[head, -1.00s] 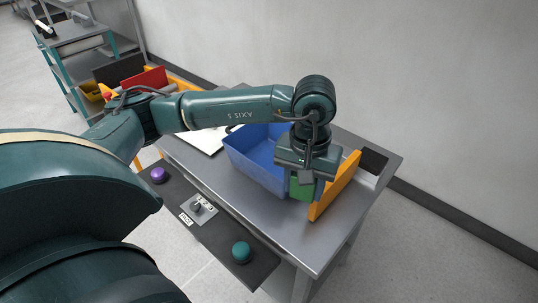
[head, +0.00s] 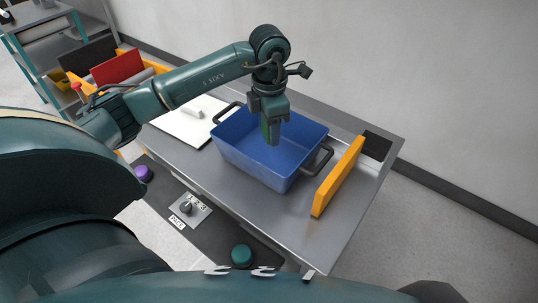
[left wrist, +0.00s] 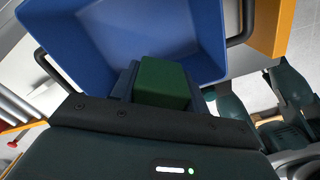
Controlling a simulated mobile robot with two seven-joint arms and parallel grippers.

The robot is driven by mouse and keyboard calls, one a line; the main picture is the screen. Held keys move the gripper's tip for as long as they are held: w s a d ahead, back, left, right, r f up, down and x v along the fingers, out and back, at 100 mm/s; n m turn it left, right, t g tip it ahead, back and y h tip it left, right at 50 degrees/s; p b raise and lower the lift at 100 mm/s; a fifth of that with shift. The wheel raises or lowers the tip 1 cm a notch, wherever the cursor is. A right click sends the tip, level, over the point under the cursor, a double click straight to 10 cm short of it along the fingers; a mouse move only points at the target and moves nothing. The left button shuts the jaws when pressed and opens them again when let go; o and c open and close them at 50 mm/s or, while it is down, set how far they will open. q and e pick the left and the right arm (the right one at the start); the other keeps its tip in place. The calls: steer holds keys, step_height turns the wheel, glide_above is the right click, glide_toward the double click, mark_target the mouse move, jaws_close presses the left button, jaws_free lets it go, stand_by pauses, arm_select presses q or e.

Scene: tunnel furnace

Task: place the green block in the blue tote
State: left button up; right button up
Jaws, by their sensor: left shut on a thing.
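The blue tote (head: 258,162) stands on the grey metal table, open at the top, with a dark handle at each end. My left gripper (head: 270,132) is over the tote and points down. It is shut on the green block (left wrist: 163,83), which shows between the two fingers in the left wrist view. In the head view the fingers hide most of the block; only a green sliver shows. The tote (left wrist: 95,45) lies behind the block in the left wrist view. I cannot tell how far the block is above the tote's floor. My right gripper is not in view.
An orange upright panel (head: 338,178) stands right of the tote, near its right handle. A white board (head: 186,125) lies to the left. A dark front strip carries a purple button (head: 143,173), a switch box (head: 190,209) and a teal button (head: 241,254).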

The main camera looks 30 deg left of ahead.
mark_target(262, 129)
arm_select(q)
steer(key=a+n, duration=0.1)
steer(key=n, duration=0.3)
steer(key=a+f+n, duration=0.1)
steer(key=n, duration=0.1)
steer(key=shift+w+a+f+n, duration=0.1)
steer(key=shift+w+a+n, duration=0.2)
steer(key=shift+w, duration=0.05)
steer(key=shift+f, duration=0.3)
step_height(262, 129, down, 9)
steer(key=shift+a+f, duration=0.1)
steer(key=shift+f, duration=0.1)
steer(key=shift+f+n, duration=0.1)
steer(key=shift+n, duration=0.2)
steer(key=shift+f+b, duration=0.15)
steer(key=shift+b, duration=0.25)
steer(key=o, duration=1)
